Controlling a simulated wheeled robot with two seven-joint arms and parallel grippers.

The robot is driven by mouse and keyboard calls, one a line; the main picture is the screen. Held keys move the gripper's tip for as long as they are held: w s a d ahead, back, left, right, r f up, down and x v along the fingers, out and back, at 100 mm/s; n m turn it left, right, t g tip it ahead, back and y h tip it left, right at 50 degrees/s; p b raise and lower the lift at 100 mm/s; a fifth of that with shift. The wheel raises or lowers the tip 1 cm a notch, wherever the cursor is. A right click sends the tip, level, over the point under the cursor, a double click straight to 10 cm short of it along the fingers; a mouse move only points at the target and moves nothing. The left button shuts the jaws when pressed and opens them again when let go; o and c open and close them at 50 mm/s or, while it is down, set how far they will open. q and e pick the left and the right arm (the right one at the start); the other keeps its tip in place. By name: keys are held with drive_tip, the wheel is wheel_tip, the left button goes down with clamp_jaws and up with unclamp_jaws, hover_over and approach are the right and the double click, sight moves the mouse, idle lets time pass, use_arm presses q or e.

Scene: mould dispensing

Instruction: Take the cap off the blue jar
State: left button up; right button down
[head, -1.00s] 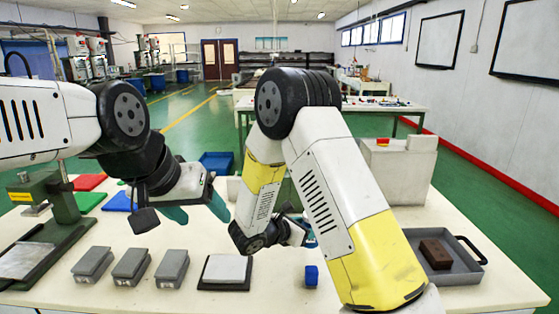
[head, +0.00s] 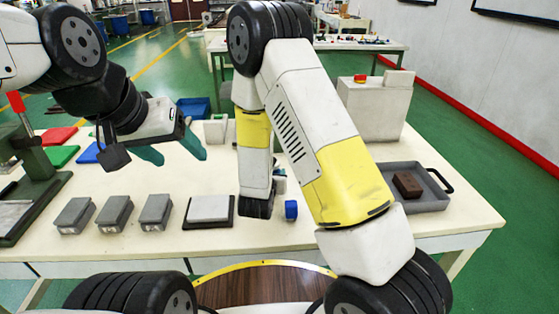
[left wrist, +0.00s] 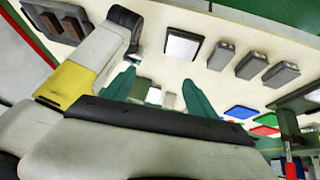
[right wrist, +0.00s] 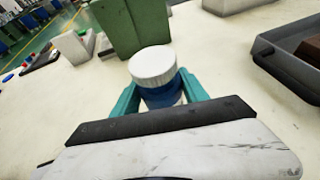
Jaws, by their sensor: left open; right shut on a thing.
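The blue jar (right wrist: 160,97) stands upright between the teal fingers of my right gripper (right wrist: 158,82), which is shut on it. Its ribbed white cap (right wrist: 153,65) is on top, above the fingers. In the head view my right forearm hides most of this gripper and the jar. My left gripper (head: 176,152) is open and empty, held above the table left of the right arm. Its two spread teal fingers also show in the left wrist view (left wrist: 158,92).
Three grey moulds (head: 114,213) and a dark-framed plate (head: 209,211) line the table's front, with a small blue block (head: 291,210) to their right. A grey tray (head: 428,201) holds a brown block. A green box (right wrist: 130,25) stands behind the jar.

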use_arm(q)
drive_tip(key=w+d+f+m+g+y, duration=0.1)
drive_tip(key=w+d+m+g, duration=0.1)
drive_tip(key=w+d+m, duration=0.35)
drive_tip(key=w+d+f+m+g+y, duration=0.1)
drive_tip(key=w+d+m+g, duration=0.1)
drive_tip(key=w+m, duration=0.6)
drive_tip(key=w+d+f+m, duration=0.2)
drive_tip(key=w+d+f, duration=0.1)
drive_tip(key=w, duration=0.1)
drive_tip(key=w+d+f+m+g, duration=0.1)
drive_tip(key=w+d+f+m, duration=0.2)
drive_tip(key=w+d+f, duration=0.1)
drive_tip(key=w+d+f+m+g, duration=0.1)
drive_tip(key=w+d+f+m, duration=0.2)
drive_tip(key=w, duration=0.1)
drive_tip(key=shift+w+d+f, duration=0.2)
drive_tip(key=shift+d+f, duration=0.15)
drive_tip(key=shift+f, duration=0.05)
wheel_tip(320, 180, down, 8)
drive_tip(key=shift+r, duration=0.25)
drive_tip(key=shift+c, duration=0.4)
